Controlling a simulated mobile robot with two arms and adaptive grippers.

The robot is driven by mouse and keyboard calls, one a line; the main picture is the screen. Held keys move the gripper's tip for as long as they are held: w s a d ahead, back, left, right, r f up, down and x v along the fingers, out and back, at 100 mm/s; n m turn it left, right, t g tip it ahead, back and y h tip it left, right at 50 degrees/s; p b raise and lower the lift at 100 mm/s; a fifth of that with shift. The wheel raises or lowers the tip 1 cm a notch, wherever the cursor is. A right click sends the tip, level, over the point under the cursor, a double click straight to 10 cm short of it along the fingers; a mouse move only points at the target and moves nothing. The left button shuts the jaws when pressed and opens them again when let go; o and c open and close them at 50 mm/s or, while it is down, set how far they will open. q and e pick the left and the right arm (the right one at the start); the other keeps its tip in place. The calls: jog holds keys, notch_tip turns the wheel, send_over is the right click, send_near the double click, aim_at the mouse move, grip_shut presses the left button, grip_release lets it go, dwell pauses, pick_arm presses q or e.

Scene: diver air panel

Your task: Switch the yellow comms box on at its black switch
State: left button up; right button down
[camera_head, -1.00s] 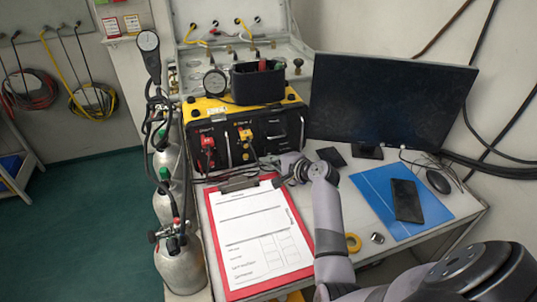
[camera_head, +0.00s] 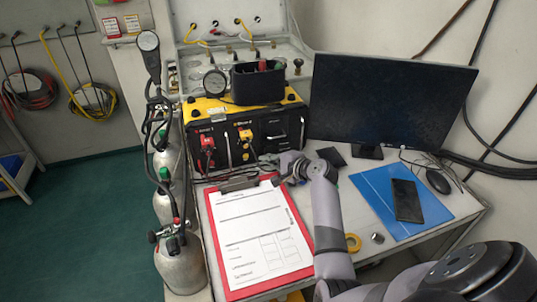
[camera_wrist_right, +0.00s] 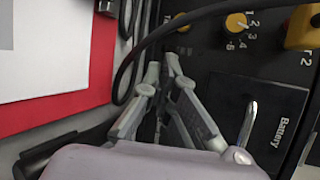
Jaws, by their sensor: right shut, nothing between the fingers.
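The yellow comms box (camera_head: 203,107) has a yellow top frame and a black front. It stands at the back of the table, left of the monitor. Its black front panel, with a yellow knob (camera_wrist_right: 236,22) and a battery cover (camera_wrist_right: 272,118) with a metal handle, fills the right of the wrist view. I cannot make out the black switch; the fingers or cables may hide it. My right gripper (camera_wrist_right: 162,68) is shut and empty, close in front of the box's lower front. My left gripper is not in view.
A red clipboard (camera_head: 222,205) with papers lies in front of the box. Black cables (camera_wrist_right: 128,75) run between clipboard and box. Gas cylinders (camera_head: 180,262) stand at the left. A monitor (camera_head: 390,102), a blue mat (camera_head: 378,187) with a phone and a tape roll (camera_head: 353,242) are at the right.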

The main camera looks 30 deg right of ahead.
jog(key=shift+w+d, duration=0.1)
jog(key=shift+w, duration=0.25)
dwell(0.6)
jog(key=shift+s, duration=0.1)
jog(key=shift+s+a+p, duration=0.2)
jog(key=shift+s+p, duration=0.4)
jog(key=shift+s, duration=0.05)
jog(key=shift+s+a+r+p, duration=0.1)
jog(key=shift+s+r+p, duration=0.1)
jog(key=shift+s+p, duration=0.35)
jog(key=shift+s+a+r+p, duration=0.1)
jog(key=shift+s+a+p, duration=0.05)
jog(key=shift+s+p, duration=0.4)
jog(key=shift+s+a+r+p, duration=0.15)
jog(key=shift+s+p, duration=0.25)
jog(key=shift+s, duration=0.25)
jog(key=shift+s+a+f, duration=0.1)
jog(key=shift+s+a, duration=0.1)
jog(key=shift+s, duration=0.45)
jog(key=shift+p, duration=0.3)
